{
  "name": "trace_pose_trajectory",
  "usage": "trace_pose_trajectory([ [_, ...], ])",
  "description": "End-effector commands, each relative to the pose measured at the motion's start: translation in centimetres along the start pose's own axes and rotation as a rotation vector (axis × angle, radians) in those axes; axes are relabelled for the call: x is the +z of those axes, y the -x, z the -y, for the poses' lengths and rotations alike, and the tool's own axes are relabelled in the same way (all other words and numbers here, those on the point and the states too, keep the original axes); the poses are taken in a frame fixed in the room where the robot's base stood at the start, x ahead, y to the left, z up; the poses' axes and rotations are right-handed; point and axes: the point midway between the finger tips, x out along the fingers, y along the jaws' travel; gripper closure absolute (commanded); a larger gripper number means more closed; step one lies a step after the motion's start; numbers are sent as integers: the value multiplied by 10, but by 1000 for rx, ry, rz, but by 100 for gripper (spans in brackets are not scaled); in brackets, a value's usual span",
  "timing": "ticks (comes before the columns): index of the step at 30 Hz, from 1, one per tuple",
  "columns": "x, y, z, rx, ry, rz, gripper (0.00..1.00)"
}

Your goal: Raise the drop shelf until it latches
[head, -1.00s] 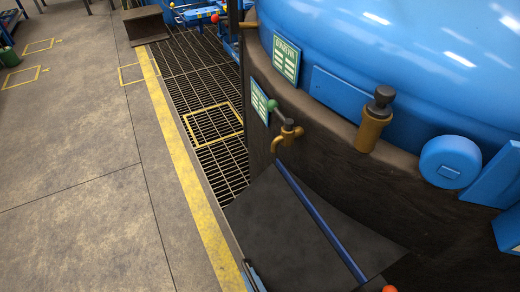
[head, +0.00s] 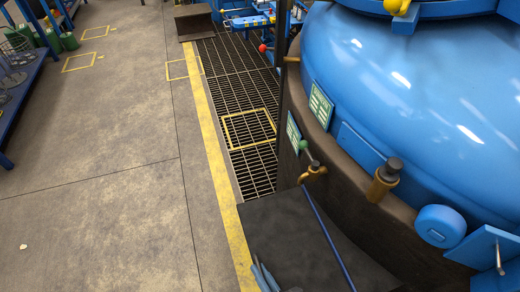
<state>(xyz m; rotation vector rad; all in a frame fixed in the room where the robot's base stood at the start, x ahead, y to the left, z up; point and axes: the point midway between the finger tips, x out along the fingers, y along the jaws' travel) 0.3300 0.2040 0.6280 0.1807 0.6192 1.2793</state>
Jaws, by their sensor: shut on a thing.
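The drop shelf (head: 285,232) is a dark flat plate against the furnace's curved dark wall, low in the head view. A blue rod (head: 328,238) runs along its furnace side. Its outer edge lies beside the yellow floor line, and its near end is cut off by the frame. My gripper (head: 265,277) shows only in part at the bottom edge, as slim blue-grey pieces at the shelf's outer side. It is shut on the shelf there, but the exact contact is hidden. No latch can be made out.
The blue furnace dome (head: 420,90) fills the right. A brass tap (head: 313,172), a brass fitting (head: 385,180) and a blue round cap (head: 440,226) stick out above the shelf. Floor grating (head: 240,100) lies beyond. The concrete floor (head: 110,180) at left is mostly open; a blue rack (head: 30,100) stands far left.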

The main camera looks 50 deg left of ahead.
Motion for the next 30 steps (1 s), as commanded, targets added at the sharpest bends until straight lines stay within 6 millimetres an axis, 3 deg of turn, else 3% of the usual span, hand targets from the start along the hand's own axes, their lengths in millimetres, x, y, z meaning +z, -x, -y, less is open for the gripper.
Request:
trace_pose_trajectory([
  [17, 9, 3, -3, 4, 3, 5, 100],
  [18, 9, 3, -3, 4, 3, 5, 83],
  [20, 9, 3, -3, 4, 4, 5, 73],
  [30, 8, 3, -2, 1, 3, 1, 73],
])
